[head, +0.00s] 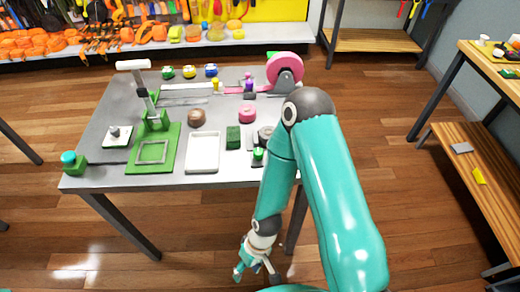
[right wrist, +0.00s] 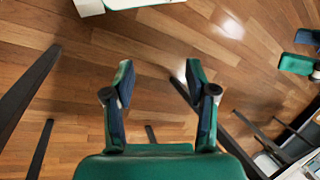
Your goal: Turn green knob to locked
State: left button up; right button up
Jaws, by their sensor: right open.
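Several small green things stand on the grey table, and I cannot tell for sure which is the green knob. A green block with a teal round top (head: 73,162) sits at the front left corner. A small green-topped piece (head: 258,154) is near the front edge, left of my right arm. A round green piece (head: 168,72) stands at the back edge. My right gripper (head: 258,270) hangs low in front of the table, above the floor and apart from all of these. In the right wrist view its fingers (right wrist: 160,78) are spread and empty over the floor.
The grey table (head: 100,182) also holds a green press-like stand (head: 153,118), a white tray (head: 203,152), a brown round piece (head: 197,117) and a pink tape roll (head: 284,68). A wooden bench (head: 480,165) is at right. The floor between is clear.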

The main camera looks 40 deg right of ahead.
jog(key=w+d+r+n+b, duration=0.1)
jog(key=w+d+r+n, duration=0.2)
jog(key=w+d+r, duration=0.5)
jog(key=t+h+b, duration=0.3)
jog(key=t, duration=0.2)
send_near(259, 152)
jog(key=x, duration=0.9)
jog(key=shift+f+p, duration=0.1)
jog(key=shift+p, duration=0.3)
grip_shut()
